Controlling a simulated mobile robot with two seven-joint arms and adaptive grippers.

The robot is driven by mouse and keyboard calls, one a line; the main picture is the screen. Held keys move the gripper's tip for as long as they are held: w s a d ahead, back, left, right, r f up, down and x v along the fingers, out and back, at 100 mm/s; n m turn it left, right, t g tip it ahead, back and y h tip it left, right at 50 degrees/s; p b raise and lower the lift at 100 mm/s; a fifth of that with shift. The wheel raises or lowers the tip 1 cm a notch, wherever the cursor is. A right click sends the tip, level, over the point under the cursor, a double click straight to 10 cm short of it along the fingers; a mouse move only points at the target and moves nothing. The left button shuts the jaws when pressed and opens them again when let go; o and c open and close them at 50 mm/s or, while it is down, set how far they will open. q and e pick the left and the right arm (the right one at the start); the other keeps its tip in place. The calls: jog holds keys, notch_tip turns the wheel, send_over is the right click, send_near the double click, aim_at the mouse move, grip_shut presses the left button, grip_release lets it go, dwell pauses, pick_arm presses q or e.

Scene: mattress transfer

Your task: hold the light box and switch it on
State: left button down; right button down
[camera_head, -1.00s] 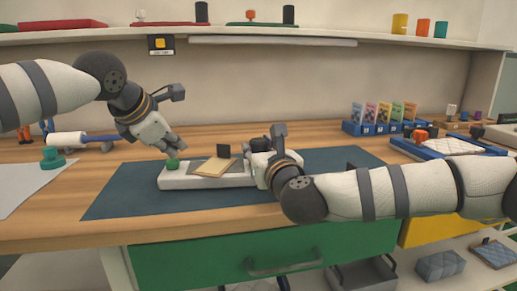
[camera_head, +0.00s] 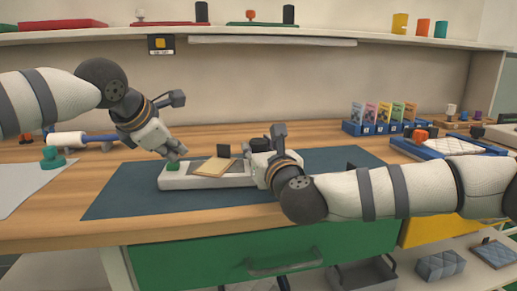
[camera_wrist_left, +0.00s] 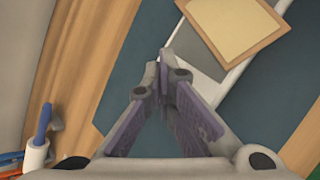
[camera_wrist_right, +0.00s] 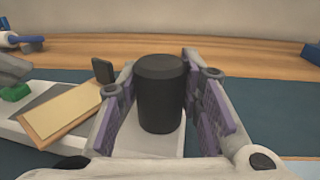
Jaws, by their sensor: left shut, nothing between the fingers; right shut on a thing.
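The light box (camera_head: 205,182) is a long white box lying on the blue mat. A green button (camera_head: 173,167) is at its left end, a tan panel (camera_head: 213,168) on its middle, and a black cylinder (camera_wrist_right: 160,95) at its right end. My left gripper (camera_head: 178,153) is shut and empty, fingertips pointing down right at the button's top and seeming to touch it. The fingers hide the button in the left wrist view. My right gripper (camera_wrist_right: 160,110) is shut on the right end of the light box, its fingers on either side, with the cylinder between them. No glow shows.
The blue mat (camera_head: 120,200) has free room in front of the box. A white roller with a blue handle (camera_head: 68,139) and a green knob (camera_head: 52,158) lie at left. A blue card rack (camera_head: 380,128) and a tray (camera_head: 450,147) stand at right.

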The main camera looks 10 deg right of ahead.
aim_at(175, 163)
pick_arm(q)
jog(key=shift+f, duration=0.2)
pick_arm(e)
jog(key=shift+r, duration=0.15)
pick_arm(q)
jog(key=shift+r, duration=0.75)
notch_tip(175, 163, up, 6)
dwell(0.4)
pick_arm(e)
jog(key=c, duration=1.1)
grip_release()
jog(key=shift+o, duration=0.2)
